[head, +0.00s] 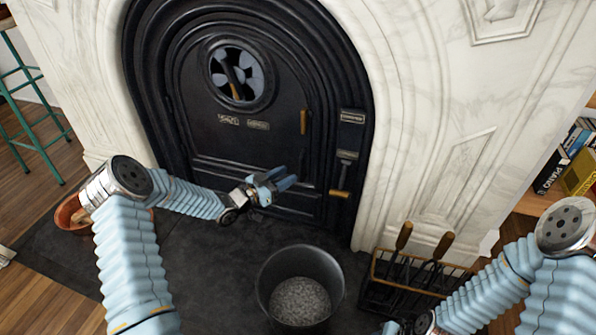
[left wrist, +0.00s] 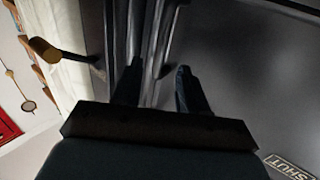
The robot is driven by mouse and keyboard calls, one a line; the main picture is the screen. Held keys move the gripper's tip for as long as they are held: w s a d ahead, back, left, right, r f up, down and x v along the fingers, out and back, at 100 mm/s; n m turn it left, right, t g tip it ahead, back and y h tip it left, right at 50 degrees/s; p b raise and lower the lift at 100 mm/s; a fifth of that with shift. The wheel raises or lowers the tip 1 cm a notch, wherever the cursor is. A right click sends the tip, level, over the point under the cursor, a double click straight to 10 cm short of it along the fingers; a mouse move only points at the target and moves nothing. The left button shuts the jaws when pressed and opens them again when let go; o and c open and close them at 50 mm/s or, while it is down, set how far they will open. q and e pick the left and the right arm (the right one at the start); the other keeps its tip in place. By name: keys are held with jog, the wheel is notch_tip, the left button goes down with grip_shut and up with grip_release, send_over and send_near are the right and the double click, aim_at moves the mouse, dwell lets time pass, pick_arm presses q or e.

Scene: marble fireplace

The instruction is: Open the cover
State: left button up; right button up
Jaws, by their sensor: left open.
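The cover (head: 240,150) is a black arched metal door in the marble fireplace, and it looks closed. It has a round vent (head: 237,75) with a brass-tipped lever and an upright brass handle (head: 303,122) near its right edge. My left gripper (head: 287,181) is open and empty in front of the cover's lower right part, below the upright handle. In the left wrist view, its dark fingers (left wrist: 158,88) stand apart before dark ridged edges, with a plain dark panel to the right.
A brass-ended lever (head: 340,193) sits on the frame right of the cover; a brass knob (left wrist: 43,50) shows in the left wrist view. A grey bucket (head: 300,285) stands on the dark hearth. A tool rack (head: 375,290) stands to its right. A green stool (head: 30,110) is far left.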

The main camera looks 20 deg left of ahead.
aim_at(300, 168)
pick_arm(q)
jog(key=x, duration=0.5)
jog(key=shift+w+d, duration=0.1)
jog(key=shift+w, duration=0.1)
grip_shut()
